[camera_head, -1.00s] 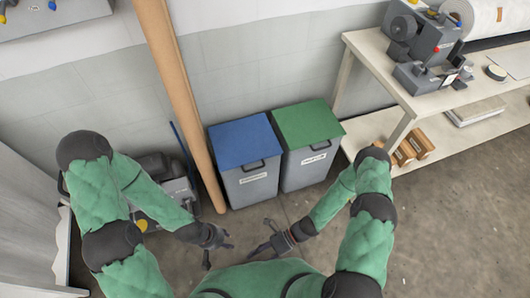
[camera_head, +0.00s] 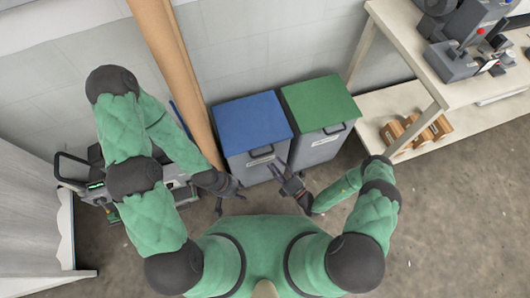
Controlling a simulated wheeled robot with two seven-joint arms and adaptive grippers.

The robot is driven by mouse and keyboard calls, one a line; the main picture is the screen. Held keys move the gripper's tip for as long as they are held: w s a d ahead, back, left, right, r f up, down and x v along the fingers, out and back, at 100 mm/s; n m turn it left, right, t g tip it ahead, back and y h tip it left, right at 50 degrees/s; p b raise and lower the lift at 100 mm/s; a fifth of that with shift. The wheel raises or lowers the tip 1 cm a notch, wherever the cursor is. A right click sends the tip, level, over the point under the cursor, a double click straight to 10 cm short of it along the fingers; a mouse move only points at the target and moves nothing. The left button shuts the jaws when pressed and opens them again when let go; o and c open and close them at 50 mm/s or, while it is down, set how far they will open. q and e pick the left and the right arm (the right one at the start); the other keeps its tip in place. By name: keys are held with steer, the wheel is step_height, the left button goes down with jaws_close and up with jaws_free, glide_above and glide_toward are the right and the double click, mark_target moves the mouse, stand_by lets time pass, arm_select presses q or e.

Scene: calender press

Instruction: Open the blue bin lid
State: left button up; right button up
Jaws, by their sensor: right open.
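The blue bin lid (camera_head: 252,123) is shut flat on a grey bin (camera_head: 245,170) with a dark front handle (camera_head: 261,152) and a white label. My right gripper (camera_head: 280,178) is open and empty, just in front of the blue bin's right front side, below the handle in the picture. It looks apart from the lid, though contact with the bin front cannot be told. My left gripper (camera_head: 230,198) has its fingers spread and is empty, low in front of the bin's left side.
A matching bin with a green lid (camera_head: 318,103) stands close on the right. A brown post (camera_head: 175,75) rises at the left. A workbench (camera_head: 420,75) with machines and a lower shelf is at the right. The floor (camera_head: 440,215) at right is clear.

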mark_target(265, 154)
steer(key=shift+b+x, duration=0.55)
steer(key=shift+x, duration=3.2)
jaws_close()
